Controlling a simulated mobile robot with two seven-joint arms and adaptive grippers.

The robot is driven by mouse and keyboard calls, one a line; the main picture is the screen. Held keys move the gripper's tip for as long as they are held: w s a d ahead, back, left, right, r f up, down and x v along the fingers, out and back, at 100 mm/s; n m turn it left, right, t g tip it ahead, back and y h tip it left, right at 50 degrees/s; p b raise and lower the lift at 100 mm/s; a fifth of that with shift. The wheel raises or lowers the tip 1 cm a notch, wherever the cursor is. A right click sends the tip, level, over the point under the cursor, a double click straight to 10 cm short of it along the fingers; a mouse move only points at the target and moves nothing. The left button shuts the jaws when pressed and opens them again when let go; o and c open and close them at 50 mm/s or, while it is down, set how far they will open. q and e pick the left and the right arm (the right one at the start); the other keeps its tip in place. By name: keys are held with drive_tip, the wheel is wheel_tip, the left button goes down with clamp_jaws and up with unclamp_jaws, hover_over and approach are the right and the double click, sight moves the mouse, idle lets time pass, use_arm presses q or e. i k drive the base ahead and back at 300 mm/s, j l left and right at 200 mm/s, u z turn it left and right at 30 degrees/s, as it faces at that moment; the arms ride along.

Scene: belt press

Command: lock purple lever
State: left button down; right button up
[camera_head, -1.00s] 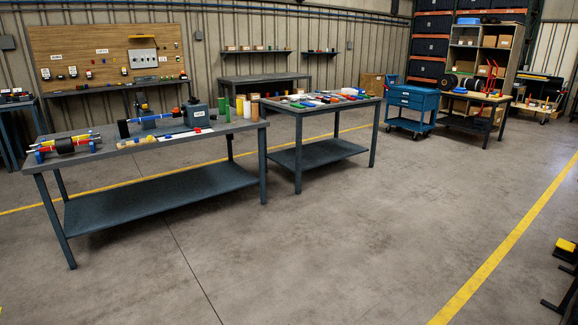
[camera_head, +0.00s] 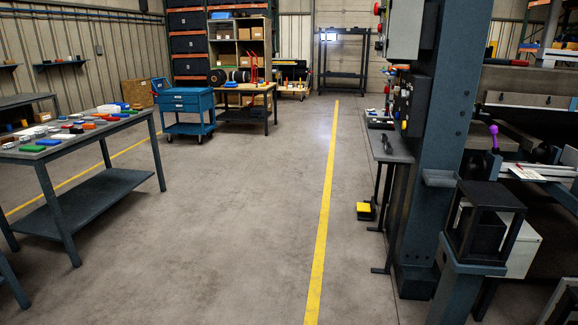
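A purple lever (camera_head: 494,136) stands upright on the press at the right of the head view. It is a small purple knob on a short stem, beside a pale metal rail. A dark post and a black frame stand in front of and left of it. I cannot tell its lock state from here. Neither of my grippers shows in the head view.
The press column (camera_head: 446,130) rises at the right, with a narrow side table (camera_head: 389,146) and a yellow pedal (camera_head: 364,208) at its left. A parts table (camera_head: 75,147) is at the left, a blue cart (camera_head: 186,103) farther back. Open floor lies between them, crossed by a yellow line (camera_head: 325,200).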

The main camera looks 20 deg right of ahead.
sight(493, 129)
drive_tip(key=i+z, duration=0.5)
drive_tip(key=i+j+z, duration=0.15)
drive_tip(key=i+z, duration=0.3)
drive_tip(key=i+j+z, duration=0.25)
drive_tip(key=z, duration=0.25)
drive_tip(key=i+j+z, duration=0.1)
drive_tip(key=i+z, duration=0.15)
drive_tip(key=z, duration=0.15)
drive_tip(key=i+j+z, duration=0.15)
drive_tip(key=z, duration=0.3)
drive_tip(key=i+j+z, duration=0.25)
drive_tip(key=z, duration=0.15)
drive_tip(key=i+j+z, duration=0.15)
drive_tip(key=z, duration=0.25)
drive_tip(key=j, duration=0.1)
